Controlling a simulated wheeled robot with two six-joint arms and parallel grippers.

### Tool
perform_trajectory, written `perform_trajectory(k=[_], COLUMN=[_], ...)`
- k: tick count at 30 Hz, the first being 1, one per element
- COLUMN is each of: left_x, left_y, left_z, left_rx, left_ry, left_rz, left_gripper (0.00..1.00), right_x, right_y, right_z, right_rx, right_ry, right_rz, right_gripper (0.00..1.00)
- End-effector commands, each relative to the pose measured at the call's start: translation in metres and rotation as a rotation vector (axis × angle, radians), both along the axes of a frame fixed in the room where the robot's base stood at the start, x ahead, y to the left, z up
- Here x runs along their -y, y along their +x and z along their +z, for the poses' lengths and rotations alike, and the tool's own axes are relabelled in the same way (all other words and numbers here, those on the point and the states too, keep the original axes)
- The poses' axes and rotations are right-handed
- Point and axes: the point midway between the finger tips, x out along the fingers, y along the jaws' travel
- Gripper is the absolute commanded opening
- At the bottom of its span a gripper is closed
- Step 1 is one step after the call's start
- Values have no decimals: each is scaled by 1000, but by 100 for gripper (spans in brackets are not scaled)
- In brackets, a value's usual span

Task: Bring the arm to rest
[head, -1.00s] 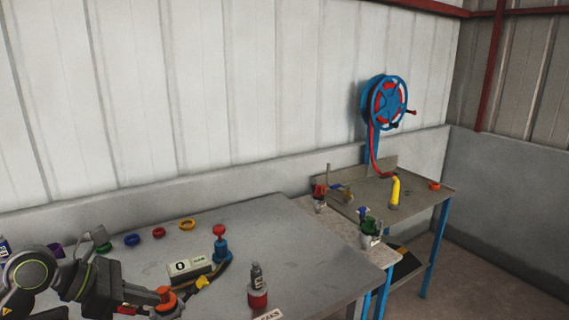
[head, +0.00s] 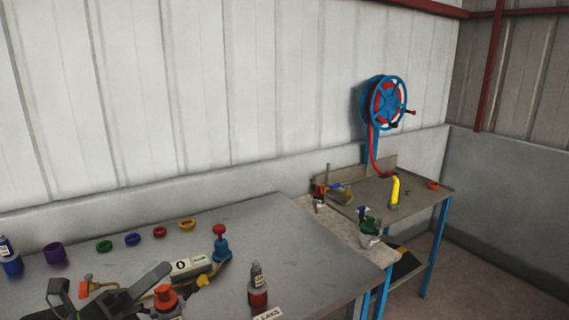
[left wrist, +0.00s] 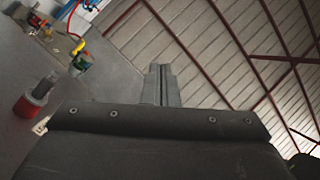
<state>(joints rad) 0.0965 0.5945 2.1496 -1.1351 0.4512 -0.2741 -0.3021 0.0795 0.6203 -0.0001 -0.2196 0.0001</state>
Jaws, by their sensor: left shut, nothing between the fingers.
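My left gripper (head: 164,270) is in the lower left of the head view, a dark shape low over the grey bench (head: 120,255). In the left wrist view its two grey fingers (left wrist: 162,72) are together with nothing between them. Its fingertips appear close to the orange-topped fitting (head: 165,296) and the white box (head: 190,267) in the head view; I cannot tell the exact gap. My right gripper is in neither view.
A bottle with a red base (head: 257,290) and a blue fitting with a red knob (head: 220,243) stand on the bench.

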Motion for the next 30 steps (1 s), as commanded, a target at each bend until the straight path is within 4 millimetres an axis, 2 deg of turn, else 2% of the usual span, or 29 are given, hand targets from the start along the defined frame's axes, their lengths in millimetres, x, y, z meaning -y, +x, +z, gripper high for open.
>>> perform_trajectory(k=[4, 8, 11, 14, 18, 23, 27, 30], left_x=[-35, -72, -101, -125, -149, -155, -143, -129], left_y=[-1, -2, -6, -17, -43, -91, -142, -177], left_z=[-1, -19, -45, -80, -140, -213, -265, -291], left_rx=[-131, -268, -387, -517, -716, -967, -1187, -1326], left_ry=[-352, -641, -853, -1056, -1315, -1575, -1746, -1825], left_rz=[129, 258, 371, 491, 676, 906, 1105, 1230], left_gripper=[0, 0, 0, 0, 0, 0, 0, 0], right_x=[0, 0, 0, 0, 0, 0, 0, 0], right_y=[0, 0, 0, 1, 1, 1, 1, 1], right_z=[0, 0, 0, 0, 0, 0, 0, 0], right_rx=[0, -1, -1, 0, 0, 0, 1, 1], right_ry=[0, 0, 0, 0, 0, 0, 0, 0], right_rz=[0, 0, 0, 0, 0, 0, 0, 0], right_gripper=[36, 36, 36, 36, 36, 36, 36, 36])
